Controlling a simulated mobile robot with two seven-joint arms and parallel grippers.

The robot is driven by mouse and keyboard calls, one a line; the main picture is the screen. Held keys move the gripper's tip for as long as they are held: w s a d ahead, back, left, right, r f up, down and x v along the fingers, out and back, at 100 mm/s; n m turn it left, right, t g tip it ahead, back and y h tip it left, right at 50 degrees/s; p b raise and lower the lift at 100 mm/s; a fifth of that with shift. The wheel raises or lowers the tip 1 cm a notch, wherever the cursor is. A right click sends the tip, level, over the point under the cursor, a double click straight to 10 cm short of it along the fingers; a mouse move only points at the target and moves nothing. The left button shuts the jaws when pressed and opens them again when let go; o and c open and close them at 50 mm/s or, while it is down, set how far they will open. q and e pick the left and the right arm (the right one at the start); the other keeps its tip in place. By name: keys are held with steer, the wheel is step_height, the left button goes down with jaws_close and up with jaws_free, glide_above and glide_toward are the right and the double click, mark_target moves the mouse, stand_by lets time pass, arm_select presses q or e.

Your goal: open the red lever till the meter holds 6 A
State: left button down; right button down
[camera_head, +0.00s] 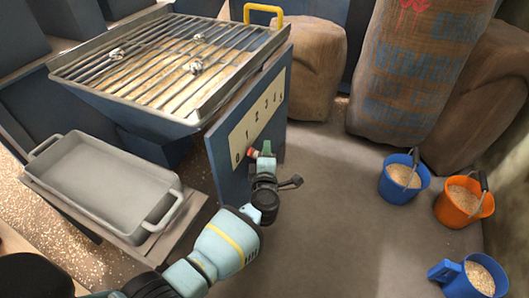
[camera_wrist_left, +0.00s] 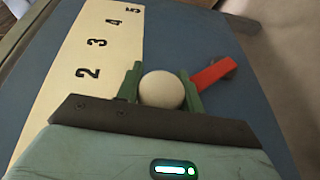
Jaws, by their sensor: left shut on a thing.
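The red lever (camera_wrist_left: 213,72) shows in the left wrist view as a short red bar beside a white round knob (camera_wrist_left: 162,90). In the head view a small red part of the lever (camera_head: 252,153) shows near the low end of the numbered plate. My left gripper (camera_head: 266,153) is at the blue side panel there. In the left wrist view its green fingers (camera_wrist_left: 161,88) are shut on the knob, one on each side. The pale numbered plate (camera_head: 258,115) runs up the panel; 2 to 5 are readable in the wrist view. No ammeter is visible.
A hopper with a bar grate (camera_head: 165,65) holds a few lumps. A grey tray (camera_head: 105,185) stands at left. Blue (camera_head: 397,188) and orange (camera_head: 460,212) buckets of grain, another blue bucket (camera_head: 450,272) and sacks (camera_head: 415,70) stand at right. The floor between is clear.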

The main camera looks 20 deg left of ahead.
arm_select(q)
steer(key=shift+w+r+m+g+h+p, duration=0.2)
steer(key=shift+w+g+p, duration=0.15)
steer(key=shift+w+p, duration=0.25)
steer(key=shift+w+r+m+g+h+p, duration=0.1)
steer(key=shift+w+r+g+p, duration=0.2)
steer(key=shift+p, duration=0.5)
steer(key=c, duration=0.9)
jaws_free()
steer(key=shift+w+f, duration=0.1)
steer(key=shift+c, duration=0.2)
steer(key=shift+o, duration=0.2)
arm_select(e)
steer(key=r, duration=0.3)
steer(key=shift+s+r, duration=0.1)
steer(key=shift+s, duration=0.1)
arm_select(q)
steer(key=p+v, duration=0.4)
steer(key=v, duration=0.4)
arm_select(e)
steer(key=shift+t, duration=0.3)
steer(key=shift+w+r, duration=0.2)
steer(key=shift+r, duration=1)
steer(key=shift+w+r, duration=0.15)
steer(key=shift+r, duration=1)
